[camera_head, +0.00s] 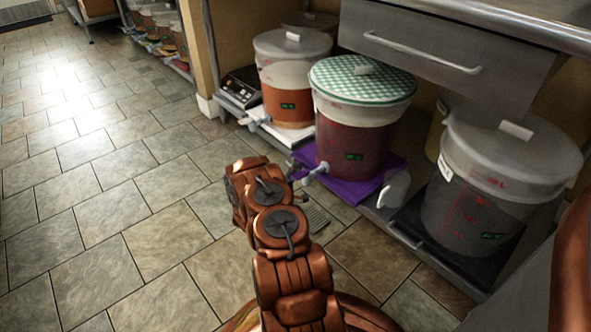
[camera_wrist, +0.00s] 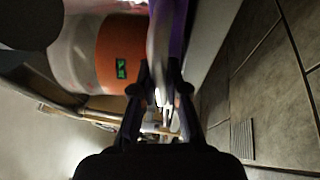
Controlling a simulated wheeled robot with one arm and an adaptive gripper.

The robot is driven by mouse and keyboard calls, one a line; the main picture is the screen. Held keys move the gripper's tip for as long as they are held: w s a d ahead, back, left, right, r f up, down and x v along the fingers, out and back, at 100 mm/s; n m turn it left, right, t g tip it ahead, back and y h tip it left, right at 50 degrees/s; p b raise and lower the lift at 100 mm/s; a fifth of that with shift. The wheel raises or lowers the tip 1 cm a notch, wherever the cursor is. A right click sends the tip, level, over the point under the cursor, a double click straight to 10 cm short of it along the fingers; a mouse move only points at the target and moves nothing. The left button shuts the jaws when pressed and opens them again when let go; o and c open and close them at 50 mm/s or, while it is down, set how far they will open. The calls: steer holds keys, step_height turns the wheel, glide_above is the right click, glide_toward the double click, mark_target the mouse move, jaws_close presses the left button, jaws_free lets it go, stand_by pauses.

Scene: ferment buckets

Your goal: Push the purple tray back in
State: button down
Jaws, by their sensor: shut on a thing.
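The purple tray (camera_head: 352,187) lies on the low shelf under a bucket of dark red liquid (camera_head: 350,140) with a green checkered lid. My gripper (camera_head: 296,168) is low at the tray's front left, beside the bucket's spigot (camera_head: 315,173), largely hidden by my arm in the head view. In the wrist view my gripper (camera_wrist: 160,95) is closed around a curved grey bar (camera_wrist: 158,42) beside the purple, which looks like the tray's handle.
An orange bucket (camera_head: 287,95) stands on a white tray (camera_head: 281,133) to the left. A grey bucket (camera_head: 485,205) stands on a black tray (camera_head: 455,262) to the right. A metal drawer (camera_head: 440,65) overhangs. The tiled floor (camera_head: 110,220) at left is clear.

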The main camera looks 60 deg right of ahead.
mark_target(303, 166)
stand_by(0.4)
steer(key=shift+w+d+p, duration=0.1)
steer(key=shift+d+p, duration=0.05)
steer(key=shift+p, duration=0.3)
steer(key=d+p, duration=0.2)
steer(key=s+d+p, duration=0.1)
steer(key=p, duration=0.1)
steer(key=shift+d+f, duration=0.25)
steer(key=shift+d, duration=0.05)
steer(key=shift+s+d, duration=0.1)
steer(key=shift+s, duration=0.1)
steer(key=c, duration=1.2)
jaws_free()
steer(key=shift+d+r, duration=0.1)
steer(key=shift+r, duration=0.05)
steer(key=shift+v, duration=4.05)
